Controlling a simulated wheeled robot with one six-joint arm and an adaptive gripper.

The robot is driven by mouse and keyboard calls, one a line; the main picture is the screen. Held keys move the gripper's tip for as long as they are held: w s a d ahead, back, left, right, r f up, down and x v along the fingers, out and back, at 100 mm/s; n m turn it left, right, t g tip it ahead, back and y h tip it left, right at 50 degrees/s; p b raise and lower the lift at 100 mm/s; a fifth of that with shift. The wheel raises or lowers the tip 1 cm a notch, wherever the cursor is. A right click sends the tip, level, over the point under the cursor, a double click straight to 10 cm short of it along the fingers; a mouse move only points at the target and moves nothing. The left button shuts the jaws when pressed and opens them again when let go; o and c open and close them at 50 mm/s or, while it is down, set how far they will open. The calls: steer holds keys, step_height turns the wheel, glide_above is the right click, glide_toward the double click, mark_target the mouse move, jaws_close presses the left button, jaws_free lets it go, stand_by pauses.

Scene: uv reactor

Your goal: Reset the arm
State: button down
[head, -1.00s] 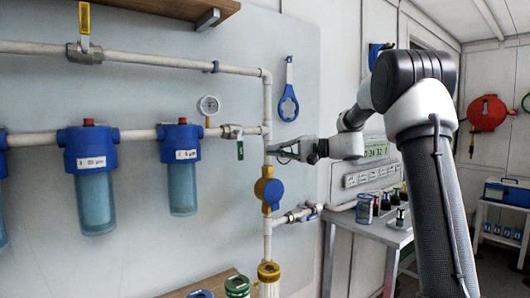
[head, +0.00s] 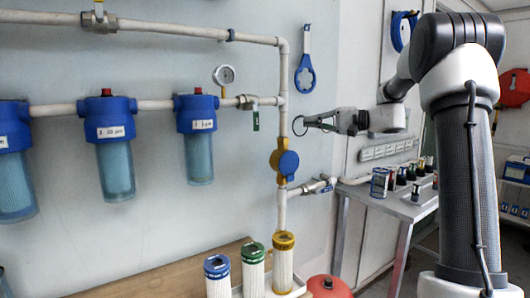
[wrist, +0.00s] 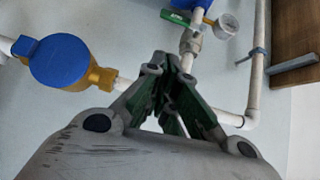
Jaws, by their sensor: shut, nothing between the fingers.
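My gripper (head: 300,124) is at the end of my arm in the head view, pointing left, in front of the wall just right of the vertical white pipe (head: 283,110). Its fingers are shut with nothing between them. In the wrist view the fingertips (wrist: 168,64) come together in front of the pipework. The blue and yellow valve body (head: 284,162) is below and left of the gripper, and it also shows in the wrist view (wrist: 62,62). I cannot tell the exact gap between the fingers and the pipe.
Blue filter housings (head: 113,130) hang on the left. A gauge (head: 223,76) and a blue wrench (head: 304,75) are on the wall. Filter cartridges (head: 253,270) stand in front of the pipe. A side table (head: 400,205) with small containers is at right.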

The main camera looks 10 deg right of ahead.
steer(key=s+d+f+m+g+h, duration=0.1)
steer(key=s+d+f+g+h, duration=0.1)
steer(key=s+f+h, duration=0.35)
steer(key=s+d+f+m+g+h, duration=0.1)
steer(key=s+d+f+m+h, duration=0.1)
steer(key=s+f, duration=0.6)
steer(key=s+d+f+n+h, duration=0.2)
steer(key=s+n+h, duration=0.5)
steer(key=s, duration=1.6)
steer(key=shift+s+t+h, duration=0.2)
steer(key=shift+t+h, duration=0.2)
steer(key=shift+h, duration=0.45)
